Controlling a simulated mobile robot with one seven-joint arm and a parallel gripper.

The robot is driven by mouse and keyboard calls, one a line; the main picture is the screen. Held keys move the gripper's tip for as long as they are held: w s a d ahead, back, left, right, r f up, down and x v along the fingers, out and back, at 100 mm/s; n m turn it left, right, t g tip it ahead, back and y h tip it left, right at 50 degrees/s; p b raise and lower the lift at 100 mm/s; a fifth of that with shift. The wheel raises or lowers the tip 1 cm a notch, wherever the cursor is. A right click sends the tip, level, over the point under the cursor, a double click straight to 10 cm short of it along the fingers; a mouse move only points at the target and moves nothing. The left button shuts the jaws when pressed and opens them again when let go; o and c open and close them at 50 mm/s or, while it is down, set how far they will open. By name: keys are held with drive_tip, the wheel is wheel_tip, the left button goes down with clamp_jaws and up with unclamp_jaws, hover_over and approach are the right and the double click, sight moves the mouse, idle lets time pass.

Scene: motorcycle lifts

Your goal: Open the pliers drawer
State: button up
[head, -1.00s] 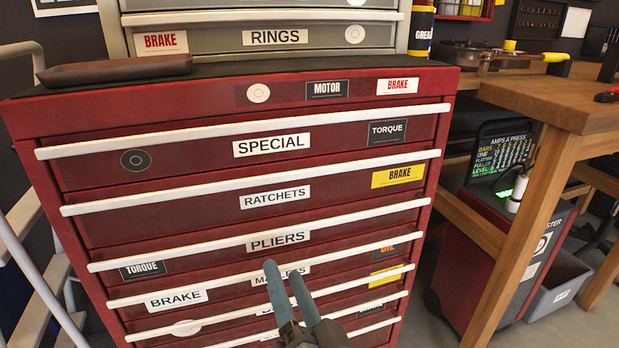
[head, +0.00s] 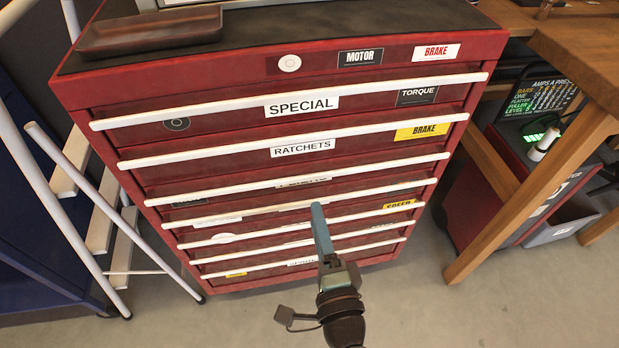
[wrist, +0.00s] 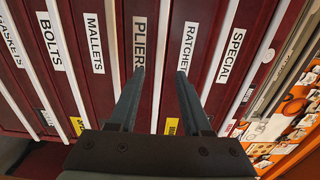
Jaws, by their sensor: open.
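The pliers drawer (head: 232,192) is third from the top among the labelled drawers of the red cabinet, and it looks shut. Its white handle strip (head: 240,187) runs across the front and partly covers the PLIERS label in the head view. My gripper (head: 318,206) is in front of the cabinet, its fingers lined up one behind the other, tips appearing just below that strip. In the wrist view my gripper (wrist: 161,71) is open and empty. The PLIERS label (wrist: 139,42) shows near the left fingertip, and the handle strip (wrist: 162,50) passes between the fingertips. I cannot tell the remaining distance.
The SPECIAL (head: 301,106) and RATCHETS (head: 303,147) drawers are above, with several shut drawers below. A brown tray (head: 150,30) lies on the cabinet top. A white ladder-like frame (head: 90,200) stands at left, a wooden bench (head: 575,50) at right. The floor in front is clear.

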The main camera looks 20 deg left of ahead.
sight(307, 180)
drive_tip(key=x, duration=0.9)
clamp_jaws()
idle(1.2)
